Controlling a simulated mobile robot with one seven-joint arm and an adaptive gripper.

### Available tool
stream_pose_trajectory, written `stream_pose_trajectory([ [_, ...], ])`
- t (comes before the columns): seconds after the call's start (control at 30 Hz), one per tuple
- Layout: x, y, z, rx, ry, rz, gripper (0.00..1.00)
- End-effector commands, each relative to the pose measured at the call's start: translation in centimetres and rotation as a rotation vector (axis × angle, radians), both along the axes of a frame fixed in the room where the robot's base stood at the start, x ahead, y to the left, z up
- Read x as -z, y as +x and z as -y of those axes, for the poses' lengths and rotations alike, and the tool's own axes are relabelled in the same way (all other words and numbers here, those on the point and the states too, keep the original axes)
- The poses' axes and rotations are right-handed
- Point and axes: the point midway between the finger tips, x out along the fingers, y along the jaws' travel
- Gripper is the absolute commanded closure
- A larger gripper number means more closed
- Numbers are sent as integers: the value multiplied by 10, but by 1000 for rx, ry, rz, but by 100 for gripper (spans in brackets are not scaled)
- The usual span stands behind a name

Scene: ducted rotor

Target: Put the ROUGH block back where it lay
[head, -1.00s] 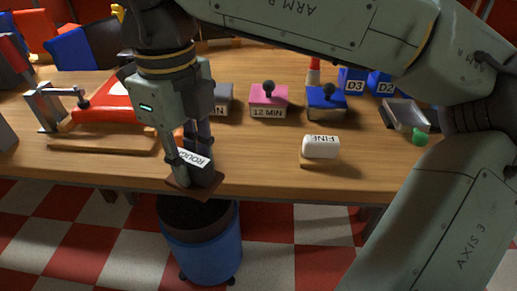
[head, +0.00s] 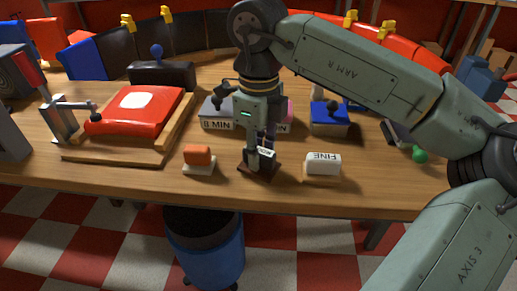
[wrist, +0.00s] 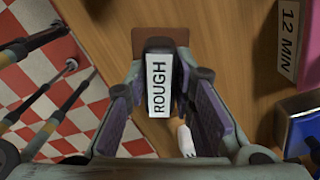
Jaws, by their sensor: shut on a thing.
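The ROUGH block (head: 262,171) has a dark body with a white label and a wider brown base. My gripper (head: 260,150) is shut on it, pointing down, near the front edge of the bench in the head view. The block is between an orange block and the FINE block, apart from both. I cannot tell whether its base touches the bench top. The fingers hide part of the block.
The orange block (head: 198,156) stands on a pale base to the left. The white FINE block (head: 323,162) stands to the right on a tan base. Behind are a grey 8 MIN block (head: 215,115) and a blue block (head: 329,118). A blue bin (head: 206,245) stands below the bench edge.

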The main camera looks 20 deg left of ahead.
Motion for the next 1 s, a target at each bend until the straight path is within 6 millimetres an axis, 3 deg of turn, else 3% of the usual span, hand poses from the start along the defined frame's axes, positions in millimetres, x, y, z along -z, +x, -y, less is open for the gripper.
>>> stream_pose_trajectory([
  [0.37,7,0,0,0,1,2,100],
  [0.4,8,0,0,0,1,2,76],
  [0.7,6,0,0,0,1,2,57],
  [1.0,5,0,0,0,1,2,57],
])
